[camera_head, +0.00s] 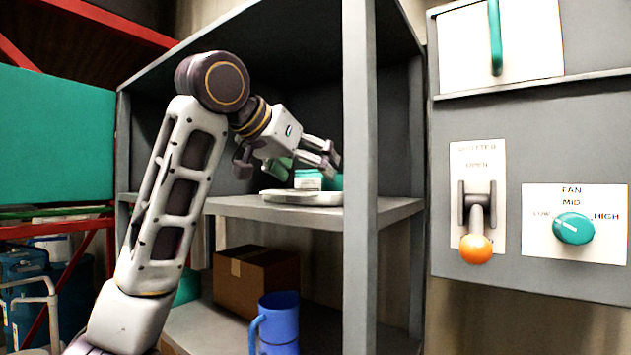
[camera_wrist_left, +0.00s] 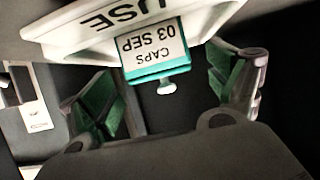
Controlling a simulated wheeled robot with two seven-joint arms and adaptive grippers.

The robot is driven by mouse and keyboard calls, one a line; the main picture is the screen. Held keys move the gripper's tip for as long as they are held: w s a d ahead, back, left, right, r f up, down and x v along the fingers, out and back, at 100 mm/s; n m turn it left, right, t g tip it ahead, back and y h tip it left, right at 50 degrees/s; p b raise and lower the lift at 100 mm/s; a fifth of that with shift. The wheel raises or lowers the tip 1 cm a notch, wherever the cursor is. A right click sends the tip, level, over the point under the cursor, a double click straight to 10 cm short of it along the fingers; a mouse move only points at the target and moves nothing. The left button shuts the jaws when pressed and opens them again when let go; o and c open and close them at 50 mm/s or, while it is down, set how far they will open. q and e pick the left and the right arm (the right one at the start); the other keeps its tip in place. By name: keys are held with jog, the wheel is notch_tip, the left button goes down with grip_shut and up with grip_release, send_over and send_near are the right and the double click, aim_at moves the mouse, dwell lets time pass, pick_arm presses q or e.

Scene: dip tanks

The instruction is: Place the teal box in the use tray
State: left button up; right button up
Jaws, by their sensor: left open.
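The teal box (camera_head: 308,180) has a white label and appears to rest on the white tray (camera_head: 300,197) on the middle shelf. In the left wrist view, the box (camera_wrist_left: 158,52) shows upside down with "CAPS 03 SEP" on its label and a small pale knob. The tray (camera_wrist_left: 75,33) reads "USE" there. My left gripper (camera_head: 287,162) is at the box, inside the shelf unit. In the left wrist view, its green-padded fingers (camera_wrist_left: 168,90) are open, one on each side of the box with visible gaps. My right gripper is out of view.
A grey shelf post (camera_head: 359,180) stands right of my left gripper and hides part of the shelf. More teal shows beside the box. Below are a cardboard box (camera_head: 255,282) and a blue mug (camera_head: 279,320). A panel with an orange-tipped lever (camera_head: 476,247) and fan knob (camera_head: 573,228) is at right.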

pick_arm(q)
jog(key=shift+b+v, duration=0.8)
jog(key=shift+v, duration=2.65)
